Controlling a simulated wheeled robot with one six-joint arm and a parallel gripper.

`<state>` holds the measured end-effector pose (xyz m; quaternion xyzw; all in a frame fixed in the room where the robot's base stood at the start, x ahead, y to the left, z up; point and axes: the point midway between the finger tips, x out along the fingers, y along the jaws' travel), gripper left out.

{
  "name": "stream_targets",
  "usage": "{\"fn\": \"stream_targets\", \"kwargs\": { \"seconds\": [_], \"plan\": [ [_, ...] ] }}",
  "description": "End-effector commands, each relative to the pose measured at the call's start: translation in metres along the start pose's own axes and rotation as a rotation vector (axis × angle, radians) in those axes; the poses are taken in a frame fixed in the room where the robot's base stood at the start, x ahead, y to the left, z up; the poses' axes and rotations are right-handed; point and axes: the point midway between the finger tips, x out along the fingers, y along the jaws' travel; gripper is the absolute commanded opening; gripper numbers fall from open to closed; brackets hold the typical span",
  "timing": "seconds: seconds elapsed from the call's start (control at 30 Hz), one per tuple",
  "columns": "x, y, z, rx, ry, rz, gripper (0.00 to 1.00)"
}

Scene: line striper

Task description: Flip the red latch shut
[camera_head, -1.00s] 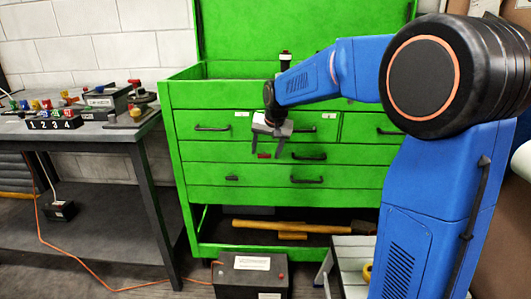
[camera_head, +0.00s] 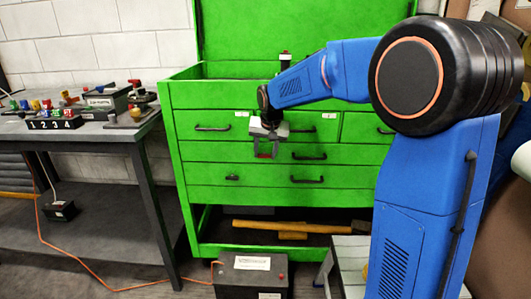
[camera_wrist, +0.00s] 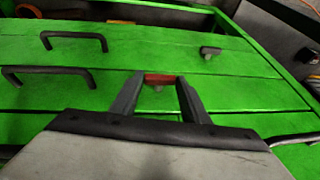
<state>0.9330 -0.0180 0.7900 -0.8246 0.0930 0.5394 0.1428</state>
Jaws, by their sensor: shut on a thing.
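The red latch (camera_wrist: 158,78) is on the front of the green tool cabinet (camera_head: 350,176). In the wrist view it lies between the two fingertips of my gripper (camera_wrist: 157,84), which is shut on it, one finger on each side.
Black drawer handles (camera_wrist: 75,36) stick out near my gripper. A dark latch (camera_wrist: 210,51) sits on a drawer below. A black battery box (camera_head: 250,276) stands on the floor in front. A workbench (camera_head: 70,131) with small parts is at left.

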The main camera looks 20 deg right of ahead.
Motion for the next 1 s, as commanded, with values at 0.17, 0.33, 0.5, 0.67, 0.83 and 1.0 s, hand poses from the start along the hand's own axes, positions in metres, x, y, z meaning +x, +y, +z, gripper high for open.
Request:
{"fn": "stream_targets", "kwargs": {
  "seconds": [0.17,0.33,0.5,0.67,0.83,1.0],
  "plan": [
    [0.0002,-0.0041,0.0005,-0.037,0.000,0.081,0.19],
    [0.0001,-0.0045,0.0002,-0.055,0.001,0.131,0.18],
    [-0.0003,-0.0038,-0.0004,-0.057,0.002,0.141,0.18],
    [-0.0004,-0.0038,-0.0006,-0.057,0.003,0.140,0.18],
    [-0.0004,-0.0039,-0.0005,-0.057,0.003,0.140,0.59],
    [-0.0003,-0.0040,-0.0003,-0.057,0.002,0.139,0.59]
  ]
}}
